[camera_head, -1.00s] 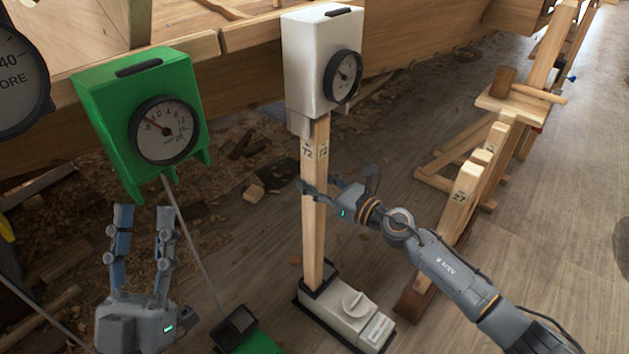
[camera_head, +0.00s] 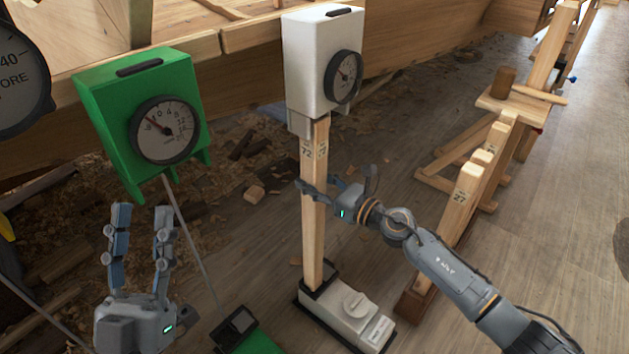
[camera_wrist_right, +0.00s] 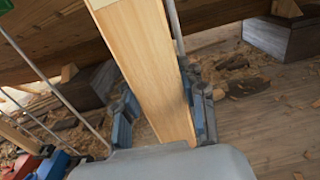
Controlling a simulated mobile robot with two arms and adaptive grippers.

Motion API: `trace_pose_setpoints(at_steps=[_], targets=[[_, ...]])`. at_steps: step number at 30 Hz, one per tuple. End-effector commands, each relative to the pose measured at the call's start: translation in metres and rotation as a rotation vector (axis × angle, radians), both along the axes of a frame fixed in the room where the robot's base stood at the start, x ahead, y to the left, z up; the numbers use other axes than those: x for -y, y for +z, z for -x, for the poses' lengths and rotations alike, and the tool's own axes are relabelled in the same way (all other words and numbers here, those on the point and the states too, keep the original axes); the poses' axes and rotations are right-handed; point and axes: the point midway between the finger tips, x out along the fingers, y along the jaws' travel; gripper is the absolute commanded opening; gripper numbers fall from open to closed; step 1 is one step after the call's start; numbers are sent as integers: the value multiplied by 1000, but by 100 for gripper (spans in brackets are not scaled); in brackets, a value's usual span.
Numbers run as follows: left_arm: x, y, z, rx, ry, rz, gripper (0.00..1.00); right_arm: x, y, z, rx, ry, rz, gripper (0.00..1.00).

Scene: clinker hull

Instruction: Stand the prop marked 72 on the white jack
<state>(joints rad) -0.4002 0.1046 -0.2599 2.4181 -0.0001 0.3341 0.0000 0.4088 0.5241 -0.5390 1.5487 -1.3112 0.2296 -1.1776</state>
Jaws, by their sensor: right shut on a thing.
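The prop marked 72 (camera_head: 314,235) is a long pale wooden post. It stands nearly upright, its foot at the dark socket end of the white jack (camera_head: 352,310) on the floor. Its top is just under the white gauge box (camera_head: 308,75); I cannot tell whether it touches there. My right gripper (camera_head: 318,189) is shut on the prop around mid-height. The right wrist view shows the prop (camera_wrist_right: 150,65) between the two fingers (camera_wrist_right: 163,122). My left gripper (camera_head: 141,212) is open and empty, below the green gauge box.
The green gauge box (camera_head: 110,105) hangs at left, with a green jack (camera_head: 262,340) below. Other props, one marked 27 (camera_head: 461,198), lean on a wooden rack at right. The hull (camera_head: 410,35) runs along the back. Wood scraps litter the floor; the right floor is clear.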

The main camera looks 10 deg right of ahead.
Motion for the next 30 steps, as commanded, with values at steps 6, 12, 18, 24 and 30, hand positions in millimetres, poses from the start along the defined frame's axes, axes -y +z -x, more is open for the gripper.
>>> trace_pose_setpoints(at_steps=[6,12,18,24,30], targets=[[0,0,0,0,1,1,40,0,1,0,1,0,-2,56],[0,0,0,-1,1,0,40,0,0,0,0,0,-1,68],[-1,-3,0,-8,2,1,40,1,-3,2,-5,1,1,68],[-1,-1,0,-4,1,0,40,16,-3,20,-5,0,2,68],[0,-1,0,-2,1,0,40,43,-3,56,-6,0,-1,68]])
